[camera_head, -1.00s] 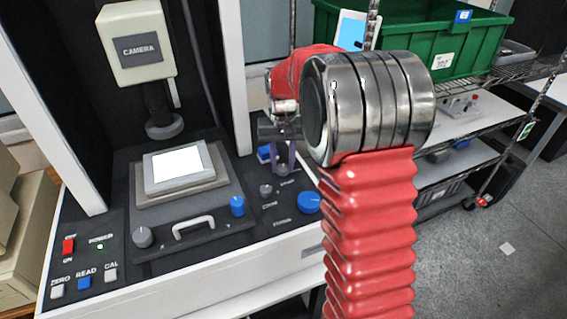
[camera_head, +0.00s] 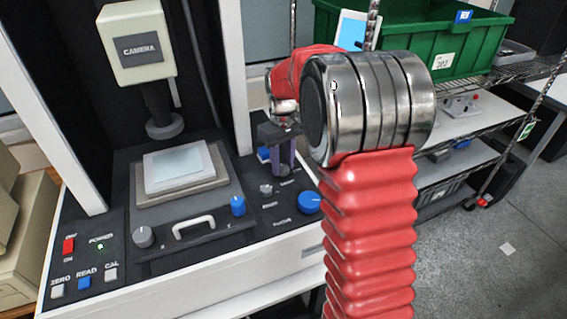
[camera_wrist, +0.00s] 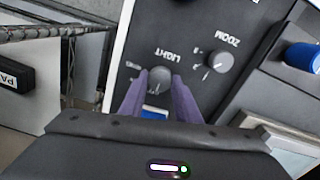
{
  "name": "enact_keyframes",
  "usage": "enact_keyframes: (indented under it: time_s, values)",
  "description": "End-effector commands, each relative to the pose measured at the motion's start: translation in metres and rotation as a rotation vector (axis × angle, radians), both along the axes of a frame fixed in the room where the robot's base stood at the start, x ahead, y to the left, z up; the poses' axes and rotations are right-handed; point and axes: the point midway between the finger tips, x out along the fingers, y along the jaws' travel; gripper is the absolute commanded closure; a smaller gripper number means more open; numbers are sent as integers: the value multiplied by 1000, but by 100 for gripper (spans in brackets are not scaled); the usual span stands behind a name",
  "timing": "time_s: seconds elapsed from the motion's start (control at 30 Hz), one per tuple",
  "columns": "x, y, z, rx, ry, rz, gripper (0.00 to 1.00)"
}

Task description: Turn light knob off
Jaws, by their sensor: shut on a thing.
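The light knob (camera_wrist: 160,76) is a small grey round knob on the dark control panel, beside its LIGHT label, in the wrist view. My gripper (camera_wrist: 158,84) has its two purple fingers on either side of the knob and is shut on it. In the head view my gripper (camera_head: 281,166) points down at the panel, and its fingers mostly hide the knob. The lit stage plate (camera_head: 174,168) under the camera looks pale and dim.
The zoom knob (camera_wrist: 218,62) sits close beside the light knob. A large blue knob (camera_head: 309,202) and another blue knob (camera_head: 238,205) stand nearby. The camera column (camera_head: 139,45) rises at the left. A green bin (camera_head: 415,45) stands on the rack behind my arm.

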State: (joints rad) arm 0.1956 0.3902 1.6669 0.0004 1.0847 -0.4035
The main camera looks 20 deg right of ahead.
Motion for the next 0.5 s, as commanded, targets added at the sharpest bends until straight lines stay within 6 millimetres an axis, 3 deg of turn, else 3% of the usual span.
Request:
enact_keyframes:
  time_s: [0.27,0.3,0.5]
  values:
    - [0,0,0,-1,-1,3,93]
    - [0,0,0,-1,-1,3,70]
    - [0,0,0,-1,-1,2,56]
